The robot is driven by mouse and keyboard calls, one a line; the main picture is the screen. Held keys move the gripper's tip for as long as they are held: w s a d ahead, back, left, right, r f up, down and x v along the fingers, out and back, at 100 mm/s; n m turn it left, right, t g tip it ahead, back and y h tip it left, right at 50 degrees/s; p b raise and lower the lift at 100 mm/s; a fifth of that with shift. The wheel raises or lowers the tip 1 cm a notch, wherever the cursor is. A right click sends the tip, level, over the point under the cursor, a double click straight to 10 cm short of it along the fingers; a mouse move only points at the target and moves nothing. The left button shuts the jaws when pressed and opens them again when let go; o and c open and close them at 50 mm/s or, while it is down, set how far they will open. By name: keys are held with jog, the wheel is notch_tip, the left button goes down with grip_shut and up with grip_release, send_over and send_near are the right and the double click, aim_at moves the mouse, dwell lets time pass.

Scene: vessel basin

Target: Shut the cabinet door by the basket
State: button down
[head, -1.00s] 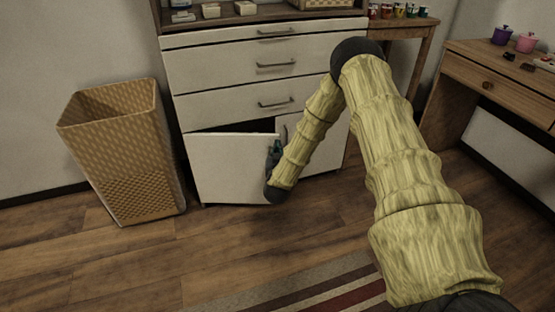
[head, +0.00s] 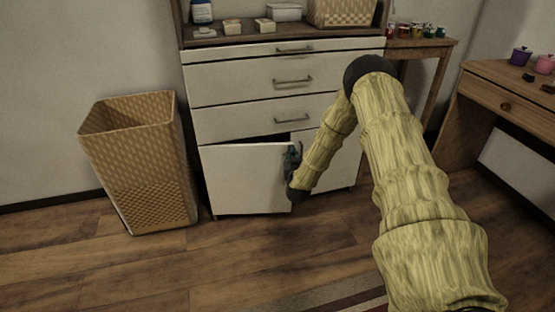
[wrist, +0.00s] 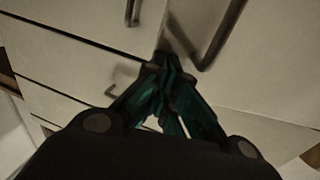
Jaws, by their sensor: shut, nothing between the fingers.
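The white cabinet door (head: 245,180) by the basket is the lower left door of a white cabinet with drawers above. It stands slightly ajar, with a thin dark gap along its top that is wider toward the right. My gripper (head: 291,160) is shut and empty at the door's right edge; I cannot tell if it touches. In the wrist view my gripper (wrist: 160,62) has its dark green fingers together, close to white cabinet fronts and a dark handle (wrist: 212,42). The tall wicker basket (head: 150,165) stands on the floor left of the cabinet.
The neighbouring lower right door (head: 340,165) is partly hidden by my forearm. Boxes and a small woven basket (head: 342,12) sit on the cabinet top. A wooden desk (head: 500,95) stands at the right. The wooden floor before the cabinet is clear, with a striped rug (head: 330,298).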

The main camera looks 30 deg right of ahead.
jog(key=w+d+y, duration=0.1)
jog(key=w, duration=0.1)
jog(key=w+d+n+t+y, duration=0.1)
jog(key=shift+w+d+b, duration=0.3)
jog(key=shift+w+d, duration=0.05)
jog(key=d+p+v, duration=0.1)
jog(key=p+v, duration=0.3)
jog(key=v, duration=1)
jog(key=shift+s, duration=0.25)
jog(key=shift+f, duration=0.1)
